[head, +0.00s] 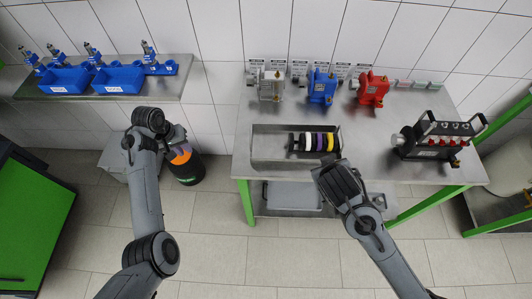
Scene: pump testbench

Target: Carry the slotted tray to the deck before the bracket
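A grey metal tray (268,146) lies at the front left of the steel table. A row of black, white, purple and yellow discs (318,142) stands upright in its right part. I cannot tell whether this is the slotted tray. A black frame (437,139) with red-collared parts stands at the table's right; it may be the bracket. My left gripper (181,143) hangs left of the table, well apart from the tray; its fingers are too small to read. My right gripper (329,163) is at the tray's front right corner, its fingers mostly hidden by its own body.
Grey, blue and red pumps (322,88) stand along the table's back. A wall shelf (165,91) at left holds blue bins (66,79) and fittings. A black and orange bin (186,168) stands on the floor below my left gripper. The table middle, behind the tray, is clear.

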